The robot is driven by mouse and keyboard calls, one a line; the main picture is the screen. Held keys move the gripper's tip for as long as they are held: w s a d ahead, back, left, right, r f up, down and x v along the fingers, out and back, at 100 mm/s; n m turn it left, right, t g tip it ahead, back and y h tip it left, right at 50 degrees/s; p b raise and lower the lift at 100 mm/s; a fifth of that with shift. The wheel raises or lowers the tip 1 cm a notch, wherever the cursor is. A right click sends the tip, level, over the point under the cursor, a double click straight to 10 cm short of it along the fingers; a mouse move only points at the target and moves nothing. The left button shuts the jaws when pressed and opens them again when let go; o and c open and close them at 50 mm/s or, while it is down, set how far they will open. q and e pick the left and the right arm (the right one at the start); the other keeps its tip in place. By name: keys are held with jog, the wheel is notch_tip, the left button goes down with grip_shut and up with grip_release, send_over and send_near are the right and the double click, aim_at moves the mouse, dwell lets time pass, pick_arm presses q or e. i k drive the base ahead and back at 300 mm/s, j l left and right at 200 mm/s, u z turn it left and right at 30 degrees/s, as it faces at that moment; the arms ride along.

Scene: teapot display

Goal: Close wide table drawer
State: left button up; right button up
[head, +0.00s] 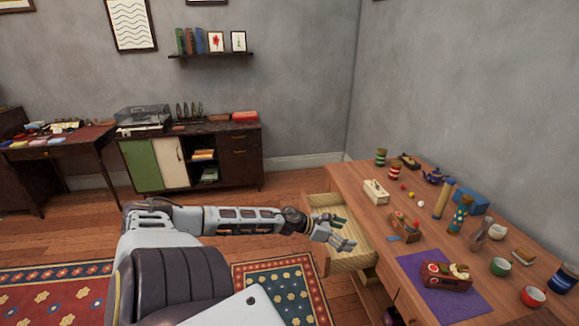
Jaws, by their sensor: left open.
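The wide table (345,180) stands at the right, against the grey wall. Its drawer (352,262) is pulled out toward the left of the picture, and its pale inside shows. My left gripper (346,233) is open, with its fingers spread over the drawer and pointing right toward the table. The gripper and wrist hide part of the drawer's middle and front. I cannot tell whether the fingers touch the drawer. My right gripper is not in view.
On the tabletop are a purple cloth (432,288), a blue box (471,202), a white box (375,191), cups, and several small items. A low cabinet (240,150) and a desk (70,140) stand along the back wall. Patterned rugs (60,296) cover part of the wooden floor.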

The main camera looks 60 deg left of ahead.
aim_at(364, 255)
jog(key=u, duration=1.65)
